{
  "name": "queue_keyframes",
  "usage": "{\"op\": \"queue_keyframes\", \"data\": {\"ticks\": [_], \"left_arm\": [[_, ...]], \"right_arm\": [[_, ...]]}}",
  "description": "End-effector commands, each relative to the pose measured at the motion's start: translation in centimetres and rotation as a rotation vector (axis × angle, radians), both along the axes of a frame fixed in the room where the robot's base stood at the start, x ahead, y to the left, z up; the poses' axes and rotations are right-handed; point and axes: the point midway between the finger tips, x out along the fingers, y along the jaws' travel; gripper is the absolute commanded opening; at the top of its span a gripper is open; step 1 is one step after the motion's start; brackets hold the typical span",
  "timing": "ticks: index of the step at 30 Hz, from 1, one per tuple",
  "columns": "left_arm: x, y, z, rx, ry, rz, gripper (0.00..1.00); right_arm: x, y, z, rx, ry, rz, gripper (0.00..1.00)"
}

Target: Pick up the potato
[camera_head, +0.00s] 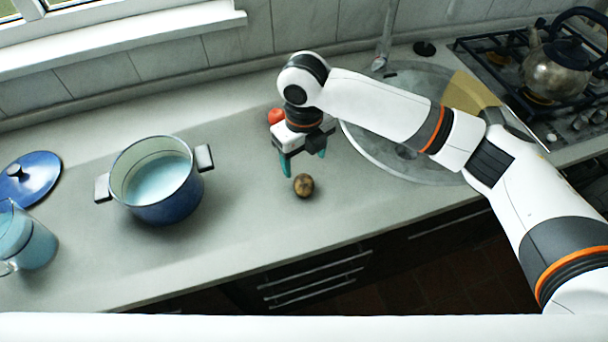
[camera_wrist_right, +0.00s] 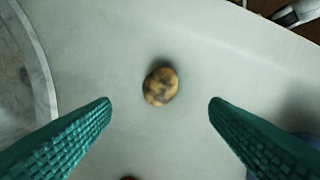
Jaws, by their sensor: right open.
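The potato (camera_head: 303,184) is small, round and mottled brown. It lies on the grey counter in front of my right gripper (camera_head: 303,168) in the head view. The right gripper is open and empty, with teal fingers pointing down above the counter. In the right wrist view the potato (camera_wrist_right: 160,86) lies ahead of the spread fingertips (camera_wrist_right: 160,104), near the middle between them and not touching either. My left gripper is not in view.
A blue pot (camera_head: 172,204) with pale liquid stands left, beside a blue lid (camera_head: 27,178) and a glass jug (camera_head: 30,240). A red round item (camera_head: 276,116) sits behind my right gripper. The sink (camera_head: 372,150) and a stove with a kettle (camera_head: 553,72) are right.

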Motion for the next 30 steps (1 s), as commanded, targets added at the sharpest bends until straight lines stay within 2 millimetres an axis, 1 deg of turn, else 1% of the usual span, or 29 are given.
{"op": "queue_keyframes", "data": {"ticks": [1,3,6,9,11,13,15,17,19,22,29,30], "left_arm": [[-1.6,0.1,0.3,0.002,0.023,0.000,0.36],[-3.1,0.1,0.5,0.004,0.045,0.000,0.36],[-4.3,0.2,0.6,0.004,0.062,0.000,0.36],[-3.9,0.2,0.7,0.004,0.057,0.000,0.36],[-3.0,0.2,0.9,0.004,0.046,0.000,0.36],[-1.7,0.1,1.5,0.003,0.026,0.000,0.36],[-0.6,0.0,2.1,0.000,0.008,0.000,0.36],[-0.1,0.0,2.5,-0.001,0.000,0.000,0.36],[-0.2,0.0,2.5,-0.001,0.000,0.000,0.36],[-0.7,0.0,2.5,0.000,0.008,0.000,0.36],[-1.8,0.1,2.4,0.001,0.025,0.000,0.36],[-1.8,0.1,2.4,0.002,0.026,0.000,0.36]], "right_arm": [[-0.1,-0.1,-0.9,-0.002,0.004,-0.003,0.70],[0.0,0.0,-2.0,0.000,0.002,-0.004,0.70],[0.0,0.0,-3.2,0.000,0.001,-0.004,0.70],[0.0,0.0,-3.8,0.001,-0.001,-0.003,0.70],[0.0,0.0,-4.2,0.001,0.001,-0.004,0.70],[-0.1,-0.1,-5.0,0.000,0.002,-0.005,0.70],[-0.2,-0.1,-6.1,0.000,0.002,-0.005,0.70],[-0.2,-0.1,-7.0,0.000,0.002,-0.005,0.70],[-0.1,-0.1,-8.1,0.001,0.001,-0.006,0.70],[-0.1,-0.1,-8.8,0.001,-0.001,-0.004,0.70],[-0.1,-0.1,-9.1,0.002,-0.002,-0.003,0.70],[-0.1,-0.1,-9.1,0.002,-0.002,-0.003,0.65]]}}
